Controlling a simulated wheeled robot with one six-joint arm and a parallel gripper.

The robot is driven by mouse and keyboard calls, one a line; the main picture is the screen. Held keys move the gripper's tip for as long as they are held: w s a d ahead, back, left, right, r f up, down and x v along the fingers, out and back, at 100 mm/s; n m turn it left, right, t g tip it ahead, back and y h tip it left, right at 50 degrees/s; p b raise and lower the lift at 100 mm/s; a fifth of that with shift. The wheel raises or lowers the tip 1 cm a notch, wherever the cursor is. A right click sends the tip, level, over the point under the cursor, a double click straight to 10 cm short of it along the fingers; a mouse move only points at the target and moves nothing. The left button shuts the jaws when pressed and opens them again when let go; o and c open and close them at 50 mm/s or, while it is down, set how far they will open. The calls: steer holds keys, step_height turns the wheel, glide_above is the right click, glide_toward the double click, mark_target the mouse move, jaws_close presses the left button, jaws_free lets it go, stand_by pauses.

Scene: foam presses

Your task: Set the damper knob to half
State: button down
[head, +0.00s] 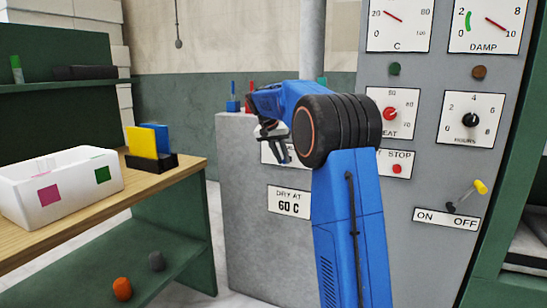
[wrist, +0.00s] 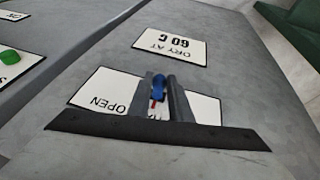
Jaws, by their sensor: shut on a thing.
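The damper plate (wrist: 100,92), white with the word OPEN showing upside down, is on the grey cabinet face in the wrist view. The damper knob (wrist: 158,90) shows as a small blue piece with a red and white mark below it, between the two fingers of my gripper (wrist: 161,82). The fingers are shut on it and hide much of it and the middle of the plate. The knob's exact setting cannot be read. In the head view my gripper (head: 279,150) is at the cabinet front, above the DRY AT 60 C sign (head: 289,202), covering the knob.
To the right are the HEAT knob (head: 390,114), HOURS knob (head: 470,120), stop button (head: 397,169) and yellow-tipped ON/OFF lever (head: 480,187). The DAMP gauge (head: 487,28) needle points near 10. A bench with a white bin (head: 45,205) stands left, floor between.

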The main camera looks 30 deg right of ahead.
steer(key=shift+s+d, duration=0.2)
steer(key=shift+s, duration=0.05)
steer(key=c, duration=1.6)
jaws_free()
steer(key=v, duration=1.7)
steer(key=shift+a+r, duration=0.15)
steer(key=shift+r, duration=0.05)
